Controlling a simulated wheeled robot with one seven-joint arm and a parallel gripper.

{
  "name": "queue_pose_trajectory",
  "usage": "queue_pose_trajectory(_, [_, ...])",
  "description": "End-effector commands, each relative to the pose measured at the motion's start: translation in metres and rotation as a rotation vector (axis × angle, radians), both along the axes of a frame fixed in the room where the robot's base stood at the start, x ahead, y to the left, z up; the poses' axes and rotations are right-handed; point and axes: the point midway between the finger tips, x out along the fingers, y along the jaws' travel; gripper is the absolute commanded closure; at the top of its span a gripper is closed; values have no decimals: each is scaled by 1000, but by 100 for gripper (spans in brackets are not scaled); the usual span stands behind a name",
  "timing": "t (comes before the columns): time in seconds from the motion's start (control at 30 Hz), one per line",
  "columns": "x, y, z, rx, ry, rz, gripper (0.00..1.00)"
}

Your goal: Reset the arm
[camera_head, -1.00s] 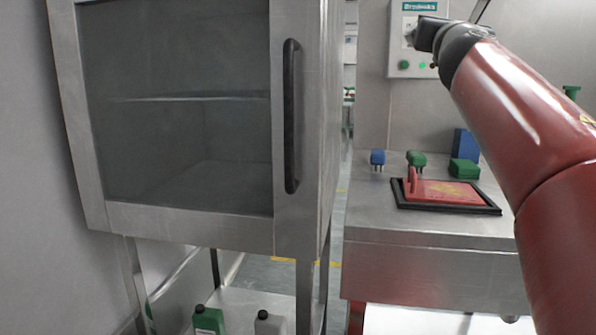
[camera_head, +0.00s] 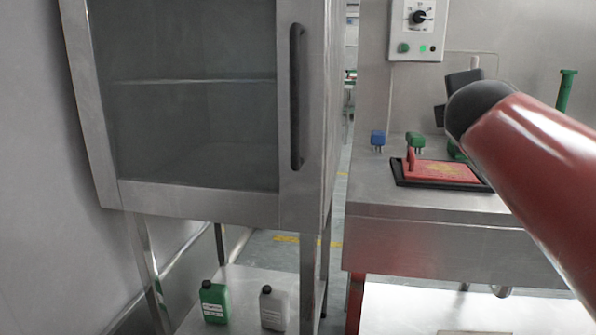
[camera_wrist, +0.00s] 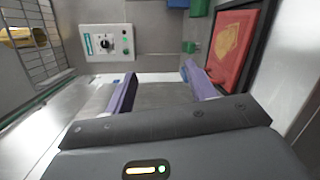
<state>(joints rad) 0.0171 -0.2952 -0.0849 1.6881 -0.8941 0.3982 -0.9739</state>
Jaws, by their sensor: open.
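My gripper shows in the wrist view (camera_wrist: 160,80) with its two purple-grey fingers apart and nothing between them. In the head view, my red arm reaches in from the right, and its dark end (camera_head: 463,95) is above the steel counter (camera_head: 375,195), behind the red-lidded hatch. The gripper's fingers cannot be made out there. A control box with a black knob (camera_head: 418,17) is on the wall behind the counter. It also shows in the wrist view (camera_wrist: 106,42), beyond the fingers.
A steel cabinet with a glass door and black handle (camera_head: 297,97) stands at left. The red hatch lid (camera_head: 441,171) lies in a black frame on the counter. Green (camera_head: 214,303) and grey (camera_head: 273,308) bottles sit below.

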Motion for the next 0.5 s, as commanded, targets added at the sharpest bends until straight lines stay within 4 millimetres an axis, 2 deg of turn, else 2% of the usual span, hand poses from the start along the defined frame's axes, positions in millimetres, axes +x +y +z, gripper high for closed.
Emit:
queue_pose_trajectory(0.03, [-14, 4, -26, 139, 19, -15, 45])
queue_pose_trajectory(0.17, [-58, 22, -110, 571, 84, -103, 45])
queue_pose_trajectory(0.2, [-73, 29, -136, 699, 110, -143, 45])
queue_pose_trajectory(0.3, [-112, 50, -199, 991, 173, -262, 45])
queue_pose_trajectory(0.4, [-152, 72, -254, 1236, 235, -401, 45])
queue_pose_trajectory(0.5, [-186, 92, -297, 1421, 289, -536, 45])
